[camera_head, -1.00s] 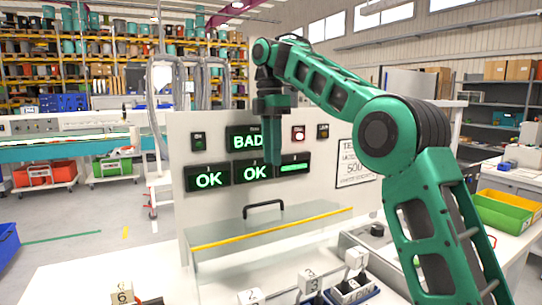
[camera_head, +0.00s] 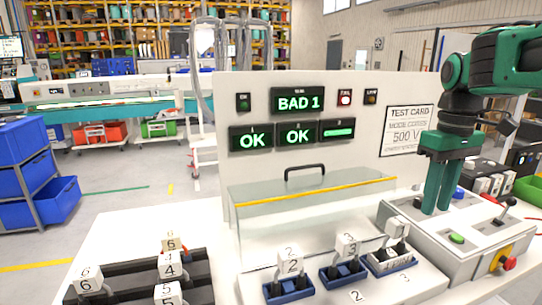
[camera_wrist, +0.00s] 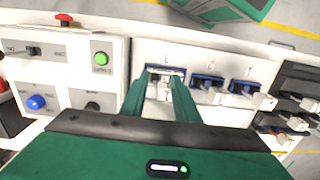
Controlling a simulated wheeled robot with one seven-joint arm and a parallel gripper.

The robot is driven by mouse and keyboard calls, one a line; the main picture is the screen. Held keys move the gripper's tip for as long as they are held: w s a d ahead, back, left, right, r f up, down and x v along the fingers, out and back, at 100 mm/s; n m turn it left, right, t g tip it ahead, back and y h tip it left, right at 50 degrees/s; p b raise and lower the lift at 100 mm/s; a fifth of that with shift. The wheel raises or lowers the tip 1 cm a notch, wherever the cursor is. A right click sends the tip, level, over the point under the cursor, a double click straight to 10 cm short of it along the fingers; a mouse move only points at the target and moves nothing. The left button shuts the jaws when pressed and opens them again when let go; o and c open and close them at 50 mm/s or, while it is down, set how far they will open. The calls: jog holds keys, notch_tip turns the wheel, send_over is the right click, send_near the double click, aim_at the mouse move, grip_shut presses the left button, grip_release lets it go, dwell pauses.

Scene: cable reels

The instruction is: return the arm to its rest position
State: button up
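My gripper (camera_head: 436,208) is on the right in the head view, pointing down above the grey control box (camera_head: 462,238), with clear air around it. In the wrist view my gripper (camera_wrist: 162,88) shows two green fingers apart with a gap between them. No object is held. Through the gap I see a white plug in a socket on the bench, beyond the fingertips. My green arm enters from the right edge in the head view. Whether the fingertips are close to the box top cannot be told exactly.
A white test panel (camera_head: 345,100) reads BAD 1, OK and OK. A clear cover (camera_head: 310,200) with a yellow edge stands before it. Numbered plugs sit in blue sockets (camera_head: 289,290) at the front; a dark rack (camera_head: 130,283) is at the left. A red button (camera_head: 509,263) is on the box.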

jog(key=s+d+f+m, duration=0.3)
jog(key=s+f+m, duration=0.2)
jog(key=s, duration=0.5)
jog(key=s+d+f+m, duration=0.3)
jog(key=s+f+m, duration=0.1)
jog(key=s+f, duration=0.6)
jog(key=shift+s+m, duration=0.4)
jog(key=shift+s, duration=0.2)
jog(key=shift+w+f, duration=0.3)
jog(key=shift+w, duration=0.3)
